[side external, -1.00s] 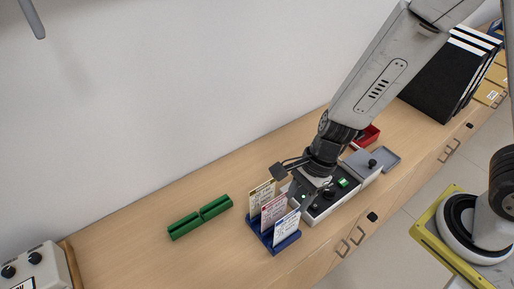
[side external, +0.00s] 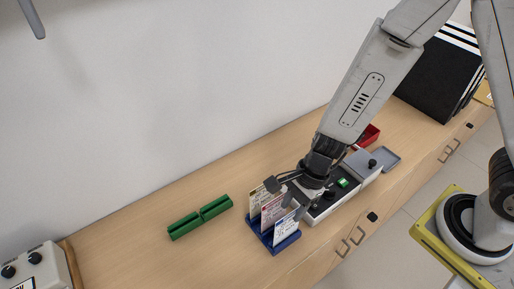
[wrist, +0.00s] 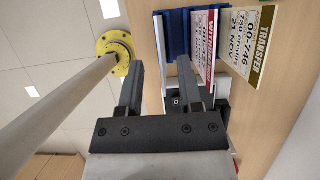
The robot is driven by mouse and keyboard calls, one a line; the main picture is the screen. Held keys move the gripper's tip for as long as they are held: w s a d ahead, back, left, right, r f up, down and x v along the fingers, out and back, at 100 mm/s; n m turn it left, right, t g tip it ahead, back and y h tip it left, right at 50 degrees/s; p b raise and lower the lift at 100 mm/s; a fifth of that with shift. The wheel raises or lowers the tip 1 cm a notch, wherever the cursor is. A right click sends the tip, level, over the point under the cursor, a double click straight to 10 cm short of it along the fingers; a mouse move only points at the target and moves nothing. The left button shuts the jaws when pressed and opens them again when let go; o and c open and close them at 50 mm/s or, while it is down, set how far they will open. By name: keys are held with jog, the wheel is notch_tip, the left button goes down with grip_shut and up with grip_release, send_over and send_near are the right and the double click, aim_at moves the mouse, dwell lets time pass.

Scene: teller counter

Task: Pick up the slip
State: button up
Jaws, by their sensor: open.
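Several upright slips stand in a blue rack (side external: 284,243): a yellow-topped slip (side external: 255,201), a red-topped slip (side external: 272,211) and a blue-topped slip (side external: 286,228). My gripper (side external: 290,197) is open beside the slips, on their right, and partly covers their upper parts. In the wrist view my open fingers (wrist: 160,82) point toward the rack (wrist: 175,35). The red slip (wrist: 203,45), lettered "WITHD…", shows close to the right finger. The yellow "TRANSFER" slip (wrist: 250,40) is farther right.
A grey device with dark panel and green button (side external: 343,183) stands close to the right of my gripper. Behind it are a red tray (side external: 370,133) and a grey tray (side external: 385,157). A green holder (side external: 200,216) lies left; the counter (side external: 130,225) around it is clear.

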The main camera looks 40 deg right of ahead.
aim_at(287, 219)
jog(key=shift+x, duration=2.3)
jog(key=shift+d, duration=0.1)
grip_shut()
